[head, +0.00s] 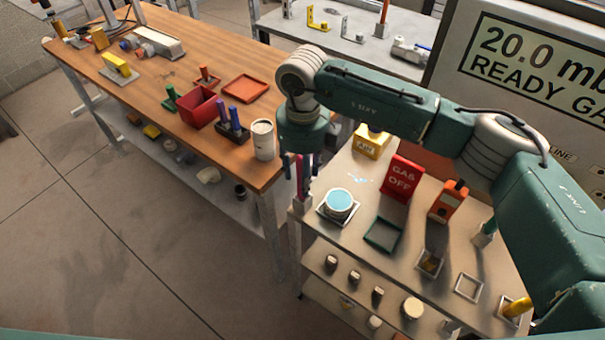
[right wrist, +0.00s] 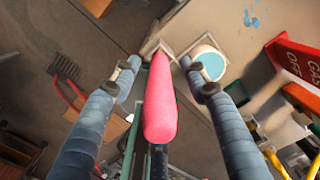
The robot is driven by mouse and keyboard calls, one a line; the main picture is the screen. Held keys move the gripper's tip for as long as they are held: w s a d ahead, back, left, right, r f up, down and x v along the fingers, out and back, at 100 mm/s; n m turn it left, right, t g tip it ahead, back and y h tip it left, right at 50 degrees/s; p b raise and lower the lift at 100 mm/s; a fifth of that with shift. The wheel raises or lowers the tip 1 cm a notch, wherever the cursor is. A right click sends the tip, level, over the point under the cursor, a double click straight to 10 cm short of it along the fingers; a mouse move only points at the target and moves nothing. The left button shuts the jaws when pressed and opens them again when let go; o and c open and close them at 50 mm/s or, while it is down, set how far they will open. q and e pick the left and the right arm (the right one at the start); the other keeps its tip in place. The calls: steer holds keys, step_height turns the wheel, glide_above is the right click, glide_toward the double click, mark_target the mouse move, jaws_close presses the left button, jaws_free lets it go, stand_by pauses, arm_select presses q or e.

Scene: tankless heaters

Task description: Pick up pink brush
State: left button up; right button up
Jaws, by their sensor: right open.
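The pink brush shows as a long pink handle (right wrist: 160,100) in the right wrist view, between the two fingers of my right gripper (right wrist: 161,78). The fingers are open, with a gap on each side of the handle. In the head view the brush (head: 300,178) stands upright in a small light holder (head: 302,202) at the left corner of the cart top. My right gripper (head: 301,168) points down around it there and partly hides it. The brush's lower end is hidden. My left gripper is not in view.
A blue-topped round container (head: 339,203) sits close beside the holder. A red "GAS OFF" sign (head: 402,178), a green tray (head: 383,236) and an orange device (head: 448,200) share the cart top. A wooden bench (head: 235,165) with a white cup (head: 263,140) stands left.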

steer(key=shift+f, duration=0.9)
steer(key=shift+c, duration=0.6)
steer(key=c, duration=0.9)
jaws_close()
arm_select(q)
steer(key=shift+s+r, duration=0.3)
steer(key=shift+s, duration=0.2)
